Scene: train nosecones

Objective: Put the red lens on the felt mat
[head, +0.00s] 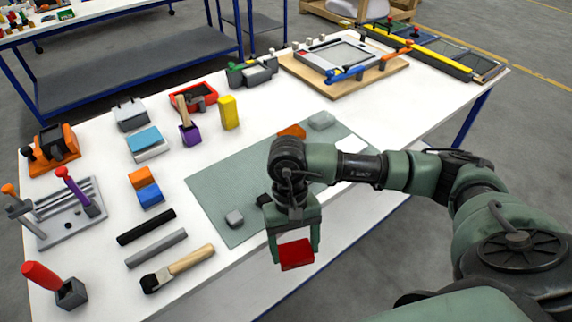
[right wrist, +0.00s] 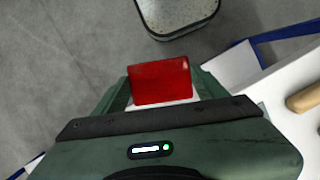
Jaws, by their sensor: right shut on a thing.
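The red lens (head: 297,254) is a flat red block between the fingers of my right gripper (head: 292,248), which is shut on it. It also shows in the right wrist view (right wrist: 161,81), between the two green fingers. In the head view the gripper and lens appear at the table's front edge, below the felt mat; their height is hard to judge. The grey-green felt mat (head: 225,180) lies on the white table, partly hidden behind my right arm. My left gripper is not in view.
The mat's left middle is bare. A pale-topped box (right wrist: 177,12) stands beyond the lens in the wrist view.

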